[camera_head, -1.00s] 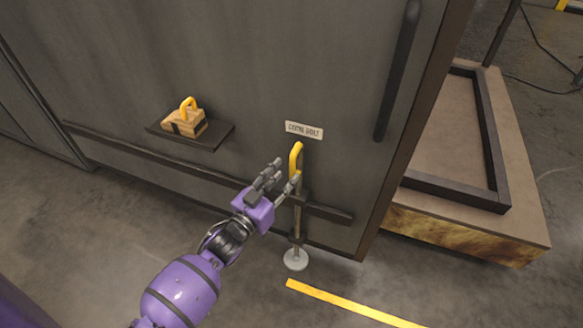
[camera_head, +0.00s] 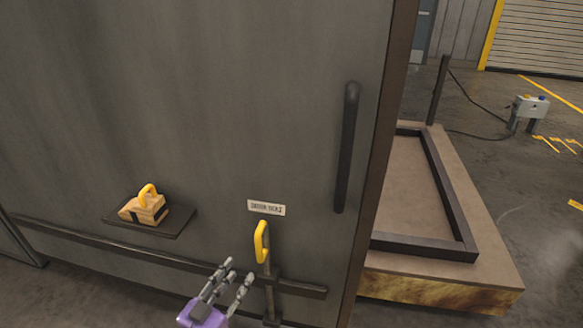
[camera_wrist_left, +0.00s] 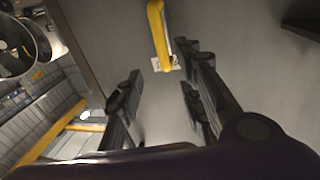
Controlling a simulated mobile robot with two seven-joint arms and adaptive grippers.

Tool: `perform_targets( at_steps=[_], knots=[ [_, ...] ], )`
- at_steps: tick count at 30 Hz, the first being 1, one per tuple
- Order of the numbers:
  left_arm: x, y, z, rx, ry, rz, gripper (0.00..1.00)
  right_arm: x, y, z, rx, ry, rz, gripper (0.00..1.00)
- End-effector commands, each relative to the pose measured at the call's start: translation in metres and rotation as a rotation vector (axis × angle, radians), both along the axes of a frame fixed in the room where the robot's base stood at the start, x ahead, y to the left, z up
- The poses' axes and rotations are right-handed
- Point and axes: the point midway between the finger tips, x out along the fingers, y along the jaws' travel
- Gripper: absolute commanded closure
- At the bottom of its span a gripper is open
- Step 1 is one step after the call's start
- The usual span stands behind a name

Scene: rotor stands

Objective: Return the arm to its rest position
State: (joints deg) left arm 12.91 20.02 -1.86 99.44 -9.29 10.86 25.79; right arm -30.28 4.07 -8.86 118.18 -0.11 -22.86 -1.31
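My left gripper (camera_head: 236,271) is at the lower middle of the head view, in front of the grey door (camera_head: 270,90). Its fingers are spread and nothing shows between them. The yellow bolt handle (camera_head: 261,242) is just up and right of the fingertips, apart from them. In the left wrist view the open fingers (camera_wrist_left: 160,92) frame bare grey surface, with the yellow handle (camera_wrist_left: 158,35) beyond them at the top. Most of my left arm is below the head view's edge. My right gripper is not in view.
A label plate (camera_head: 266,208) is above the handle. A shelf (camera_head: 172,229) holds a wooden block (camera_head: 147,208) with a yellow loop. A dark vertical bar handle (camera_head: 346,150) is on the door. A low framed platform (camera_head: 440,275) stands to the right; open floor (camera_head: 530,200) lies beyond.

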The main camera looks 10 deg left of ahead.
Motion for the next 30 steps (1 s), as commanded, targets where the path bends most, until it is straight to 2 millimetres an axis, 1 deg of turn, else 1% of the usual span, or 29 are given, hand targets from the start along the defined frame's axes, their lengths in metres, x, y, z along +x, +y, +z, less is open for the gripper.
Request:
perform_targets(
  at_steps=[4,5,6,8,9,11,12,14,15,17,18,20,21,27,29,30],
  knots=[
    [0.002,0.004,-0.008,0.078,0.033,0.026,0.66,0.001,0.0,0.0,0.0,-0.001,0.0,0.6],
    [0.003,0.002,-0.008,0.099,0.046,0.033,0.66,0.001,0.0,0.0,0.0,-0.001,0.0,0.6],
    [-0.005,0.0,-0.018,0.126,0.087,0.046,0.66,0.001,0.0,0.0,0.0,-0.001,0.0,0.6],
    [-0.031,-0.003,-0.041,0.163,0.172,0.065,0.66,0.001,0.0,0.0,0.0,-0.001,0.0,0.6],
    [-0.049,-0.004,-0.057,0.178,0.228,0.076,0.66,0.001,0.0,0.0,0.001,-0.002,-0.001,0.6],
    [-0.08,-0.006,-0.079,0.199,0.313,0.087,0.66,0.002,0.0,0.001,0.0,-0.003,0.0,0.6],
    [-0.102,-0.008,-0.092,0.208,0.368,0.092,0.66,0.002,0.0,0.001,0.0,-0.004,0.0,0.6],
    [-0.139,-0.01,-0.112,0.219,0.457,0.1,0.66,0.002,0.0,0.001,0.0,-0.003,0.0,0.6],
    [-0.165,-0.011,-0.123,0.223,0.517,0.104,0.66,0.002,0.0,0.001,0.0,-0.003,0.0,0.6],
    [-0.203,-0.015,-0.138,0.223,0.6,0.109,0.66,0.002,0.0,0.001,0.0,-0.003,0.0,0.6],
    [-0.227,-0.017,-0.146,0.22,0.651,0.114,0.66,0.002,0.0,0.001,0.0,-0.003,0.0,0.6],
    [-0.26,-0.019,-0.154,0.213,0.719,0.122,0.66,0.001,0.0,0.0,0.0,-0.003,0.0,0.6],
    [-0.282,-0.02,-0.159,0.203,0.761,0.128,0.66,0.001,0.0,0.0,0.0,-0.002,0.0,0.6],
    [-0.375,-0.022,-0.172,0.156,0.921,0.18,0.66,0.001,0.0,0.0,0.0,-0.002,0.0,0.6],
    [-0.401,-0.018,-0.176,0.157,0.964,0.193,0.66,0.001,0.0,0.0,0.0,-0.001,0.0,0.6],
    [-0.391,-0.019,-0.161,0.154,0.945,0.189,0.66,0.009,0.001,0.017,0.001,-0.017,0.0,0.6]
  ],
)
